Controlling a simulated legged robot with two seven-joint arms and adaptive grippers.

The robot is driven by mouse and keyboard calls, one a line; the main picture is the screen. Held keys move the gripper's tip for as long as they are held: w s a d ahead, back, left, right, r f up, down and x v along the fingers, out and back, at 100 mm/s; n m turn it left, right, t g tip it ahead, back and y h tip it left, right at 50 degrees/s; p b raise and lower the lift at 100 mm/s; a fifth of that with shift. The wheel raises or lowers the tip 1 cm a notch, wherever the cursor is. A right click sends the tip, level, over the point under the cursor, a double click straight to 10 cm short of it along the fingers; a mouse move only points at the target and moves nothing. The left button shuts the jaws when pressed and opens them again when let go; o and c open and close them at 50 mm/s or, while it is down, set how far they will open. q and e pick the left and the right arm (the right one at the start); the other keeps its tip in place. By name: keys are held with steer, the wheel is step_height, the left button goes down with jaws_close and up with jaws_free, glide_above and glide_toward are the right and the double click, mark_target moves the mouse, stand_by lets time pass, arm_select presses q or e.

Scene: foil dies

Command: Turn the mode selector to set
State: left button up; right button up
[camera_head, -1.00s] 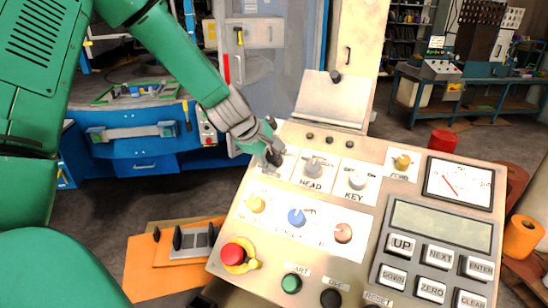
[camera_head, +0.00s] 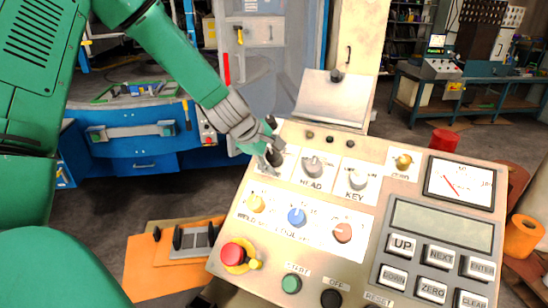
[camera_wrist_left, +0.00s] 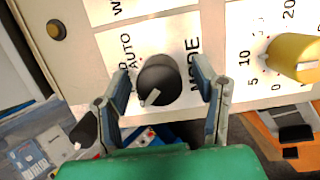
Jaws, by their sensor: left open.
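The mode selector is a black round knob (camera_wrist_left: 158,84) with a pale pointer line, on a white plate (camera_wrist_left: 178,32) marked MODE and AUTO in the left wrist view. Its pointer aims toward the lower left of that picture, away from the AUTO lettering. My left gripper (camera_wrist_left: 161,66) is open, with one finger on each side of the knob and a visible gap on both sides. In the head view my left gripper (camera_head: 270,141) is at the panel's upper left corner and hides much of the selector there. My right gripper is not in view.
The sloped control panel (camera_head: 375,172) also carries HEAD (camera_head: 313,166) and KEY (camera_head: 357,180) knobs, a yellow knob (camera_head: 256,204), a blue knob (camera_head: 297,217) and a red stop button (camera_head: 233,254). A yellow knob (camera_wrist_left: 294,58) sits close to my right-hand finger in the wrist view.

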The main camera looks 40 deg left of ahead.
arm_select(q)
steer(key=shift+r, duration=0.1)
steer(key=shift+s+r, duration=0.15)
steer(key=shift+r, duration=0.1)
steer(key=v, duration=1.1)
steer(key=shift+s+a, duration=0.1)
steer(key=shift+a, duration=0.1)
steer(key=shift+d+f, duration=0.1)
